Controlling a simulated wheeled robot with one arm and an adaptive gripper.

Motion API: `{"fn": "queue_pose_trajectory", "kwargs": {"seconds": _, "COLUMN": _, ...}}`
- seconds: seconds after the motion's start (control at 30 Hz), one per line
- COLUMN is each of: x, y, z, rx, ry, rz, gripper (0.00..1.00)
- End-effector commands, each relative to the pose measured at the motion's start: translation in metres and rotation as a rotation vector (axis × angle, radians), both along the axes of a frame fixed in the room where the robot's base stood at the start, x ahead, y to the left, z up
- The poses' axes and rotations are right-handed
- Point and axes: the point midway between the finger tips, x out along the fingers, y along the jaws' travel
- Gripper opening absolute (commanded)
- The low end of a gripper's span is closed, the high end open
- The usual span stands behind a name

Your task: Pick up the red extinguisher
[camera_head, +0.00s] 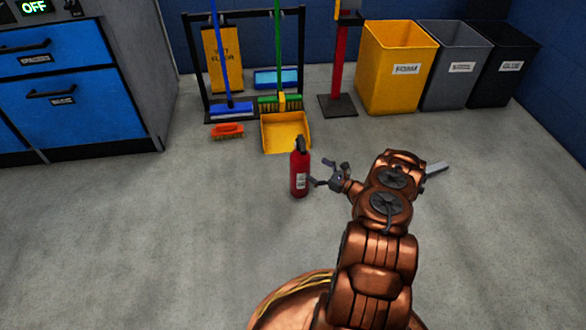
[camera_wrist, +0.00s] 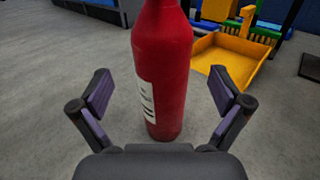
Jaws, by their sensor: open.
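The red extinguisher (camera_head: 300,175) stands upright on the grey floor in the head view, with a dark top and a white label. My gripper (camera_head: 325,174) is just to its right in that view, at about mid-body height. In the wrist view the extinguisher (camera_wrist: 163,70) is in the middle, and its top is cut off by the frame edge. My gripper (camera_wrist: 162,95) is open, with one finger on each side of the red body. Gaps show between both fingers and the body in the wrist view.
A yellow dustpan (camera_head: 286,133) and an orange brush (camera_head: 227,131) lie behind the extinguisher. A cleaning rack (camera_head: 303,50) stands at the wall. A yellow bin (camera_head: 392,75) is at the back right, a blue cabinet (camera_head: 75,110) at left.

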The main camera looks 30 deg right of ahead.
Motion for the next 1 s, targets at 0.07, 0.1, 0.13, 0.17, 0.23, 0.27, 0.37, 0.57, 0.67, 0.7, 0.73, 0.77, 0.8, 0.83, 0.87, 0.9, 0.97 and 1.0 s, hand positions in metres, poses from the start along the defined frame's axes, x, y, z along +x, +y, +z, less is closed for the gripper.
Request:
{"fn": "queue_pose_trajectory", "kwargs": {"seconds": 0.07, "x": -0.002, "y": -0.003, "z": -0.008, "rx": 0.005, "ry": 0.002, "rz": -0.013, "gripper": 1.00}}
{"fn": "queue_pose_trajectory", "kwargs": {"seconds": 0.1, "x": 0.000, "y": -0.003, "z": -0.010, "rx": 0.006, "ry": 0.002, "rz": -0.014, "gripper": 1.00}}
{"fn": "queue_pose_trajectory", "kwargs": {"seconds": 0.13, "x": 0.002, "y": -0.002, "z": -0.010, "rx": 0.006, "ry": 0.002, "rz": -0.015, "gripper": 1.00}}
{"fn": "queue_pose_trajectory", "kwargs": {"seconds": 0.17, "x": 0.004, "y": -0.002, "z": -0.010, "rx": 0.006, "ry": 0.002, "rz": -0.016, "gripper": 1.00}}
{"fn": "queue_pose_trajectory", "kwargs": {"seconds": 0.23, "x": 0.011, "y": 0.002, "z": -0.010, "rx": 0.006, "ry": 0.001, "rz": -0.014, "gripper": 1.00}}
{"fn": "queue_pose_trajectory", "kwargs": {"seconds": 0.27, "x": 0.014, "y": 0.004, "z": -0.010, "rx": 0.006, "ry": 0.001, "rz": -0.012, "gripper": 1.00}}
{"fn": "queue_pose_trajectory", "kwargs": {"seconds": 0.37, "x": 0.022, "y": 0.008, "z": -0.010, "rx": 0.007, "ry": 0.002, "rz": -0.011, "gripper": 1.00}}
{"fn": "queue_pose_trajectory", "kwargs": {"seconds": 0.57, "x": 0.035, "y": 0.016, "z": -0.014, "rx": 0.008, "ry": 0.001, "rz": -0.010, "gripper": 1.00}}
{"fn": "queue_pose_trajectory", "kwargs": {"seconds": 0.67, "x": 0.044, "y": 0.020, "z": -0.016, "rx": 0.008, "ry": 0.002, "rz": -0.011, "gripper": 1.00}}
{"fn": "queue_pose_trajectory", "kwargs": {"seconds": 0.7, "x": 0.048, "y": 0.022, "z": -0.016, "rx": 0.007, "ry": 0.003, "rz": -0.012, "gripper": 1.00}}
{"fn": "queue_pose_trajectory", "kwargs": {"seconds": 0.73, "x": 0.051, "y": 0.023, "z": -0.016, "rx": 0.006, "ry": 0.003, "rz": -0.012, "gripper": 1.00}}
{"fn": "queue_pose_trajectory", "kwargs": {"seconds": 0.77, "x": 0.054, "y": 0.024, "z": -0.016, "rx": 0.006, "ry": 0.003, "rz": -0.012, "gripper": 1.00}}
{"fn": "queue_pose_trajectory", "kwargs": {"seconds": 0.8, "x": 0.058, "y": 0.025, "z": -0.015, "rx": 0.006, "ry": 0.003, "rz": -0.014, "gripper": 1.00}}
{"fn": "queue_pose_trajectory", "kwargs": {"seconds": 0.83, "x": 0.061, "y": 0.026, "z": -0.015, "rx": 0.006, "ry": 0.003, "rz": -0.014, "gripper": 1.00}}
{"fn": "queue_pose_trajectory", "kwargs": {"seconds": 0.87, "x": 0.063, "y": 0.027, "z": -0.015, "rx": 0.005, "ry": 0.003, "rz": -0.013, "gripper": 1.00}}
{"fn": "queue_pose_trajectory", "kwargs": {"seconds": 0.9, "x": 0.065, "y": 0.027, "z": -0.014, "rx": 0.005, "ry": 0.003, "rz": -0.014, "gripper": 1.00}}
{"fn": "queue_pose_trajectory", "kwargs": {"seconds": 0.97, "x": 0.067, "y": 0.028, "z": -0.013, "rx": 0.007, "ry": 0.003, "rz": -0.016, "gripper": 1.00}}
{"fn": "queue_pose_trajectory", "kwargs": {"seconds": 1.0, "x": 0.068, "y": 0.028, "z": -0.013, "rx": 0.007, "ry": 0.003, "rz": -0.016, "gripper": 1.00}}
